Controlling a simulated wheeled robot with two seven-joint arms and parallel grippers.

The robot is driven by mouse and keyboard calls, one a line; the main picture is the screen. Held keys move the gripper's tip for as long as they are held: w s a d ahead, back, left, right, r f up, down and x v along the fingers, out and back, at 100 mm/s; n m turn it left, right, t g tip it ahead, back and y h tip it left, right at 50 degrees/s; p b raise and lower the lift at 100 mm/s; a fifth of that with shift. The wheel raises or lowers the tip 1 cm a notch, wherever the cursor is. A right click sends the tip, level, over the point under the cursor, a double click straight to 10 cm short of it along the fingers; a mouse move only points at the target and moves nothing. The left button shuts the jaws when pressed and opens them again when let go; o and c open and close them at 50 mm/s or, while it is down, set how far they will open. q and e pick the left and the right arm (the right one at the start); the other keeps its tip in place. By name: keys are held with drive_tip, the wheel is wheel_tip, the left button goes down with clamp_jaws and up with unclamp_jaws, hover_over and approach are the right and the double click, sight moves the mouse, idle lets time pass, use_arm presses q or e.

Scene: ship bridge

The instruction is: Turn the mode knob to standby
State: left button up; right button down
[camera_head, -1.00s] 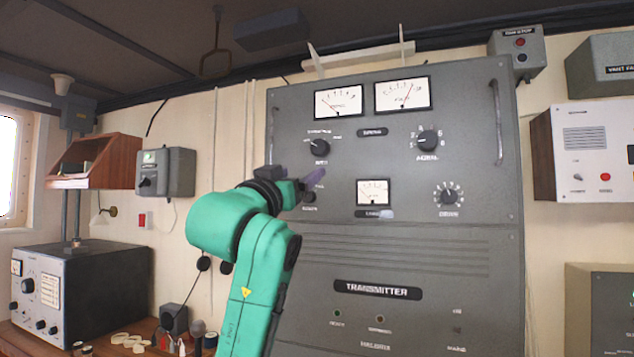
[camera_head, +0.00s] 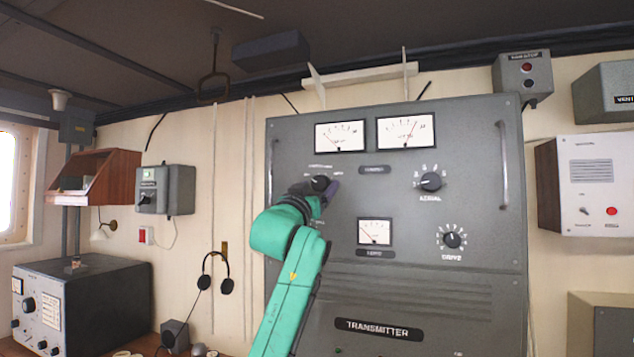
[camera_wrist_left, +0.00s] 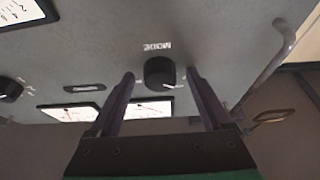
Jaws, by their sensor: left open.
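The mode knob (camera_head: 320,183) is a round black knob on the upper left of the grey transmitter panel (camera_head: 450,290). In the left wrist view the mode knob (camera_wrist_left: 160,72) sits beside the word MODE, which appears upside down, and its white pointer mark points right and slightly down. My left gripper (camera_head: 317,191) is at the knob, partly covering it in the head view. In the left wrist view my left gripper (camera_wrist_left: 160,77) is open, one finger on each side of the knob, with gaps visible. The lettering around the knob is too small to read.
The aerial knob (camera_head: 431,181), drive knob (camera_head: 452,240) and a small meter (camera_head: 375,232) are on the same panel. Two larger meters sit above the mode knob. A metal handle (camera_wrist_left: 268,65) stands out from the panel's side near my gripper.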

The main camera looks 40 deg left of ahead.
use_arm(q)
clamp_jaws()
drive_tip(key=shift+s, duration=0.1)
drive_tip(key=shift+m, duration=0.5)
drive_tip(key=m+h, duration=0.1)
drive_tip(key=m, duration=0.1)
drive_tip(key=m+h, duration=0.1)
drive_tip(key=shift+s+a+m+t, duration=0.1)
drive_tip(key=shift+a+m+t, duration=0.1)
drive_tip(key=shift+m+t, duration=0.15)
drive_tip(key=shift+a+r+m+h, duration=0.1)
drive_tip(key=shift+m+h, duration=0.75)
drive_tip(key=shift+m, duration=0.75)
drive_tip(key=shift+r+m+h, duration=0.1)
drive_tip(key=shift+m+h, duration=0.75)
drive_tip(key=shift+m, duration=0.7)
unclamp_jaws()
